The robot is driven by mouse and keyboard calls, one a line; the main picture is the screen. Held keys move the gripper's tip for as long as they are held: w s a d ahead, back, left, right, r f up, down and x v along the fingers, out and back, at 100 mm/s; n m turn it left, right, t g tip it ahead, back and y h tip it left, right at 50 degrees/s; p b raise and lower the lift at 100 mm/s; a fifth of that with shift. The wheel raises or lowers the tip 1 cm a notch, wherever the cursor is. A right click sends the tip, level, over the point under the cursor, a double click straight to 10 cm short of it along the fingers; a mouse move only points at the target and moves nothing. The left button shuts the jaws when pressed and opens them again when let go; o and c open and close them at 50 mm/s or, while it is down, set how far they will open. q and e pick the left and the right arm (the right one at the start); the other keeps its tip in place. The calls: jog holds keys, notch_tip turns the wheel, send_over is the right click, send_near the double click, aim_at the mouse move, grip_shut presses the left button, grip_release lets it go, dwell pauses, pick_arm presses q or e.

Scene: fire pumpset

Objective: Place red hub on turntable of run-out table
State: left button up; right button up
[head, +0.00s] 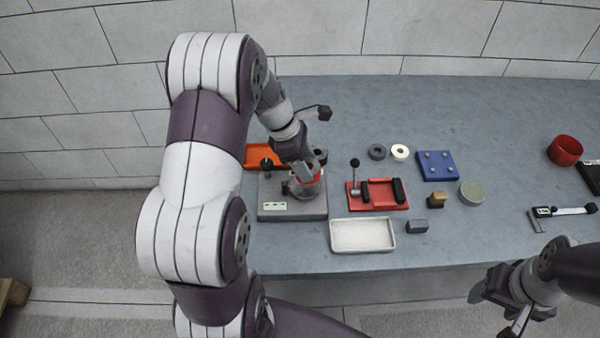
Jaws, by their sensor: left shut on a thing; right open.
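The run-out table (312,209) is a grey block with a round turntable (304,193) on top. It stands on the left part of the bench. My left gripper (309,173) points down over the turntable. My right gripper (518,325) is open and low at the bottom right, in front of the bench edge.
An orange tray (258,155) lies behind the run-out table. A red fixture (378,206) and a white tray (362,248) lie to its right. A blue plate (437,173), rings, a red cup (564,151) and a caliper (561,211) lie further right. The back of the bench is clear.

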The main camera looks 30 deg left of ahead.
pick_arm(q)
jog(key=shift+a+f, duration=0.2)
jog(key=shift+a, duration=0.15)
notch_tip(320, 180, down, 4)
jog(key=shift+d+r, duration=0.1)
jog(key=shift+r, duration=0.05)
jog(key=shift+f, duration=0.2)
jog(key=o, duration=1.4)
jog(key=shift+f, duration=0.1)
